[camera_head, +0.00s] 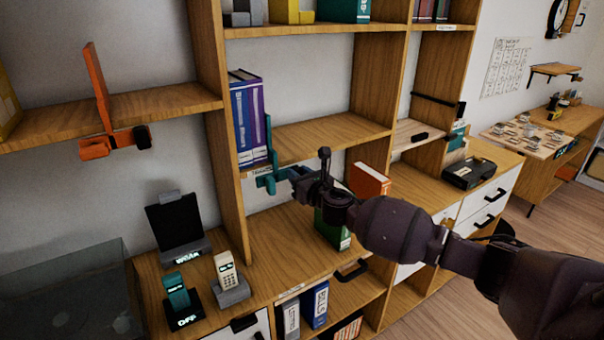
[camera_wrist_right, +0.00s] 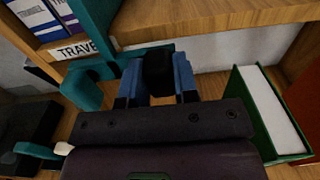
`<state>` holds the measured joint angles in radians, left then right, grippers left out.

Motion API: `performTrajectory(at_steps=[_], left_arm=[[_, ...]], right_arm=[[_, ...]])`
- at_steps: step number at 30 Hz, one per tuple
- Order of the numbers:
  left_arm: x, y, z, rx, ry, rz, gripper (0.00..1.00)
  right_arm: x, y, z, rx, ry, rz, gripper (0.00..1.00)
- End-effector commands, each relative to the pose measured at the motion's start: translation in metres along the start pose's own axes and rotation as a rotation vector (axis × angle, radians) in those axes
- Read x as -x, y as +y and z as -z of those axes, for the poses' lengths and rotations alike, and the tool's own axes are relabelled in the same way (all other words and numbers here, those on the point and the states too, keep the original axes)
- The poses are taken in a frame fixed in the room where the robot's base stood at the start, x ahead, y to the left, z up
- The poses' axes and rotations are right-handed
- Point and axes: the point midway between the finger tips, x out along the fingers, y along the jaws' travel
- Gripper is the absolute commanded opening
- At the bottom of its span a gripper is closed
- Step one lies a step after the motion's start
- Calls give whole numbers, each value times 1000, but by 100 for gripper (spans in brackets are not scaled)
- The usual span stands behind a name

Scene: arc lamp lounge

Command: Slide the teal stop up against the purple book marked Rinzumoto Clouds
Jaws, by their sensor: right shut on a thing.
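The teal stop (camera_head: 269,140) stands on the middle shelf, just right of two upright purple-blue books (camera_head: 247,115). Its plate is very close to the right-hand book; I cannot tell if they touch. The book titles are too small to read. The stop's clamp hangs at the shelf's front edge. My right gripper (camera_head: 292,181) comes in from the right and is shut on the stop there. In the right wrist view, the blue fingers (camera_wrist_right: 158,80) close around a dark knob beside the teal stop (camera_wrist_right: 86,90). My left gripper is not in view.
The shelf (camera_head: 330,133) right of the stop is bare. Below stand a green book (camera_head: 332,230) and an orange-red book (camera_head: 369,181). An orange stop (camera_head: 97,90) sits on the left shelf. Handsets (camera_head: 177,291) stand on the lower counter.

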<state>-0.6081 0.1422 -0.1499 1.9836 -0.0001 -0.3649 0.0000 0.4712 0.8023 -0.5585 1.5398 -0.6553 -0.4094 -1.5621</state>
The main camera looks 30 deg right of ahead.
Motion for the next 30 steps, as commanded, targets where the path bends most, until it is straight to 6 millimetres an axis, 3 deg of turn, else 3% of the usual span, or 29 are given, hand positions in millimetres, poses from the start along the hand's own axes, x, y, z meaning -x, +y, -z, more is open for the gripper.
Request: performTrajectory(at_steps=[11, 12, 17, 26, 30], left_arm=[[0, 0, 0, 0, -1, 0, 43], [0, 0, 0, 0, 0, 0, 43], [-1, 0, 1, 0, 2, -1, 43], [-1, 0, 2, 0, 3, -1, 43], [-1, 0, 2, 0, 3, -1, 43]], right_arm=[[0, 2, -2, -1, -3, -2, 0], [0, 2, -2, -1, -3, -2, 31], [0, 1, -1, 0, -2, -1, 53], [1, 0, 0, 0, -1, 0, 53], [12, 0, 0, 1, 0, -1, 53]])
